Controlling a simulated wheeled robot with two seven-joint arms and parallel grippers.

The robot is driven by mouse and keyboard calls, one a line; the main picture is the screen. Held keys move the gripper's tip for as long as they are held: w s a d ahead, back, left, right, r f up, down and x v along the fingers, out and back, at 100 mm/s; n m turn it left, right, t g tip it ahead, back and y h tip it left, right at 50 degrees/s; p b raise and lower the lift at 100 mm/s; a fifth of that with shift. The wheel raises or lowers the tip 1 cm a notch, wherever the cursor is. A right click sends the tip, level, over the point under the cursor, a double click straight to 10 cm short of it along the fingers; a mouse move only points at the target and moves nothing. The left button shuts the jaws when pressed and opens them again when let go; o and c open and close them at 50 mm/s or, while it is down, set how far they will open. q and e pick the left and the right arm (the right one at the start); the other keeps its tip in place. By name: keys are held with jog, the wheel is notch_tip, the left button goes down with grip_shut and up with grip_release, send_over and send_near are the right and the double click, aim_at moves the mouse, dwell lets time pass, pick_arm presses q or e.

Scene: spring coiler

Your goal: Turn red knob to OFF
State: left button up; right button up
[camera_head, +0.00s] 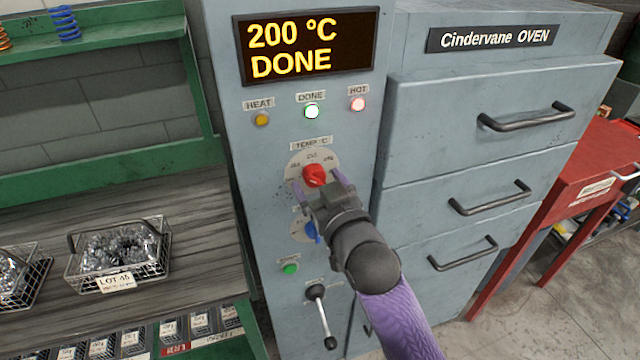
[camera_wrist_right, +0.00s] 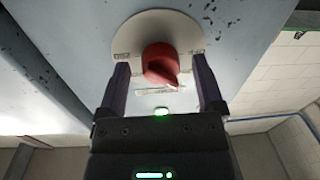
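The red knob (camera_head: 314,175) sits on a round pale dial (camera_head: 300,160) labelled TEMP °C on the oven's grey control panel. Its dial numbers are too small to read surely. In the right wrist view the red knob (camera_wrist_right: 160,62) stands in front of its dial (camera_wrist_right: 135,30). My right gripper (camera_head: 319,184) is open in front of the dial. Its two fingers (camera_wrist_right: 162,72) lie to either side of the knob, with gaps visible. My left gripper is not in view.
The display (camera_head: 305,45) reads 200 °C DONE. The DONE (camera_head: 312,111) and HOT (camera_head: 358,104) lamps glow. A blue knob (camera_head: 311,232), partly hidden by my gripper, a green button (camera_head: 290,268) and a lever (camera_head: 321,315) sit below. Drawers with handles (camera_head: 525,117) stand right.

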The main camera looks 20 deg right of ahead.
jog(key=c, duration=0.7)
grip_shut()
jog(key=shift+r+n+p, duration=0.2)
jog(key=shift+n+p, duration=0.8)
jog(key=shift+p, duration=0.25)
jog(key=n+p, duration=0.2)
jog(key=shift+n, duration=0.3)
jog(key=n+p, duration=0.2)
jog(key=n, duration=0.1)
jog(key=shift+d+n+g, duration=0.1)
jog(key=shift+n+g, duration=0.2)
pick_arm(q)
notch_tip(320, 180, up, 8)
jog(key=p, duration=0.1)
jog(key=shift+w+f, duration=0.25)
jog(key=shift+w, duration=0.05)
pick_arm(e)
jog(key=shift+n+h, duration=0.3)
jog(key=shift+n, duration=0.4)
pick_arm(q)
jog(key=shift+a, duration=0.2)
